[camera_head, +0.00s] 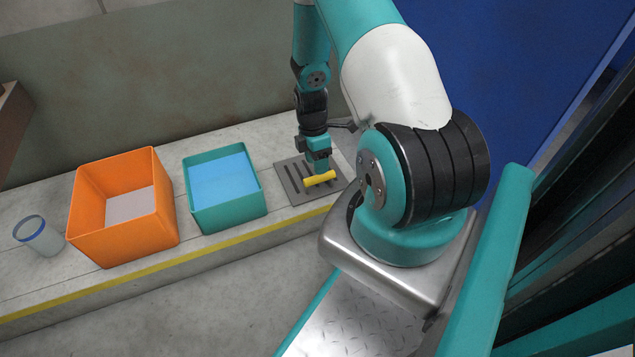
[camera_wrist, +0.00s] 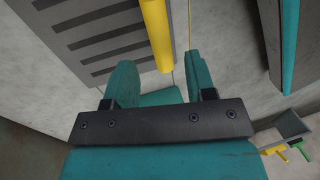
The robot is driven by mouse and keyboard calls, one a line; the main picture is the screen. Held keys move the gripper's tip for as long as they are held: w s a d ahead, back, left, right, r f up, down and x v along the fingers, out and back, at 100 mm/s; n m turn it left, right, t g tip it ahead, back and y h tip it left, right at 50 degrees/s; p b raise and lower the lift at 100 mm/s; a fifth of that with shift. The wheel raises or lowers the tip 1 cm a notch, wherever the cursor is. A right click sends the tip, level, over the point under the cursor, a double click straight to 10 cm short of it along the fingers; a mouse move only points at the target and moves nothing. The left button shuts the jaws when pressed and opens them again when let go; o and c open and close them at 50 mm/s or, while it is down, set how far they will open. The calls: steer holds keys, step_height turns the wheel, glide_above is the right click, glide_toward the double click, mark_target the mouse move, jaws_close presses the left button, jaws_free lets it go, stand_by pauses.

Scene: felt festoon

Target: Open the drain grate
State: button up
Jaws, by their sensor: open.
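The drain grate (camera_head: 297,188) is a dark grey slotted plate lying flat on the concrete ledge in the head view. Its slots also show at the top left of the wrist view (camera_wrist: 95,35). A yellow bar-shaped handle (camera_head: 320,178) is at its right part. In the wrist view the handle (camera_wrist: 155,35) runs down from the top edge, and its near end appears between the two fingers. My gripper (camera_head: 318,168) is open over the handle. Its teal fingers (camera_wrist: 158,60) stand apart on either side in the picture. I cannot tell whether they touch it.
A teal bin (camera_head: 225,215) with a blue inside stands left of the grate. Further left are an orange bin (camera_head: 125,240) and a clear cup with a blue rim (camera_head: 38,238). A wall (camera_head: 160,80) rises behind. The ledge has a yellow front edge (camera_head: 190,255).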

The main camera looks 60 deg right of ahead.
steer(key=f, duration=0.1)
steer(key=f+b, duration=0.1)
steer(key=f, duration=0.2)
steer(key=shift+s+a+f+b, duration=0.2)
steer(key=shift+s+f+b, duration=0.1)
steer(key=shift+s+b, duration=0.1)
steer(key=shift+c, duration=0.3)
jaws_close()
steer(key=shift+w+r, duration=0.1)
steer(key=shift+r, duration=0.05)
